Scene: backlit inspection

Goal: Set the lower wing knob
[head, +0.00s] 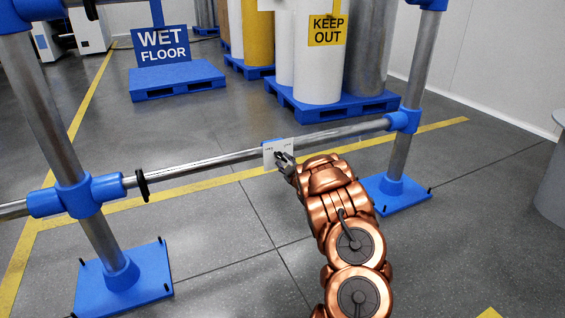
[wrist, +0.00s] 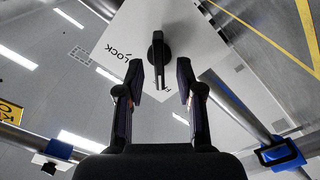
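A white panel (head: 270,148) is fixed on the lower metal rail. In the wrist view the white panel (wrist: 185,22) fills the upper middle, with the word LOCK printed to the left of a black wing knob (wrist: 157,50). The knob's wing points along the picture's vertical. My gripper (wrist: 161,80) is open, its fingertips apart on either side of the knob's lower end. I cannot tell whether they touch it. In the head view my gripper (head: 284,160) is close in front of the panel and covers the knob.
The metal rail (head: 205,163) runs between two posts with blue joints and blue base plates (head: 125,282). Behind are blue pallets with drums, a WET FLOOR sign (head: 162,46) and a KEEP OUT sign (head: 327,30).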

